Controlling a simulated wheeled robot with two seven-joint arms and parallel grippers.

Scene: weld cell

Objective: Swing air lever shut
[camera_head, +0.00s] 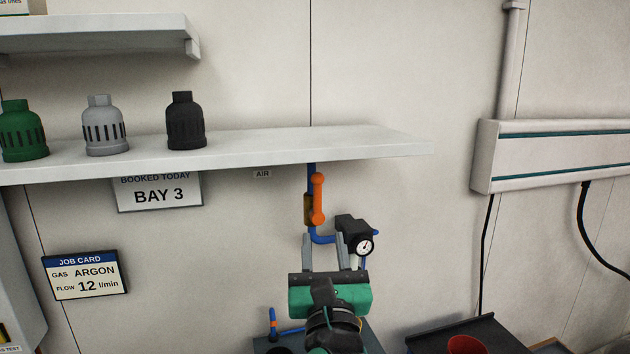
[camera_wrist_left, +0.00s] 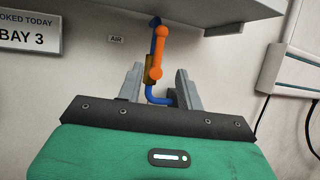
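The orange air lever (camera_head: 317,199) stands upright along the blue air pipe (camera_head: 311,172), under the shelf and right of the AIR label (camera_head: 262,174). It also shows upright in the left wrist view (camera_wrist_left: 157,62). My left gripper (camera_head: 323,242) is below the lever with its two grey fingers pointing up at it. The fingers are apart with a clear gap between them, and nothing is held. In the left wrist view the lever and pipe show between and beyond the fingers (camera_wrist_left: 159,82). My right gripper is not in view.
The shelf (camera_head: 370,142) overhangs the lever closely. A black regulator with a round gauge (camera_head: 364,245) sits just right of my left fingers. A blue and orange fitting (camera_head: 273,322) stands at lower left, and a dark tray (camera_head: 425,342) at lower right.

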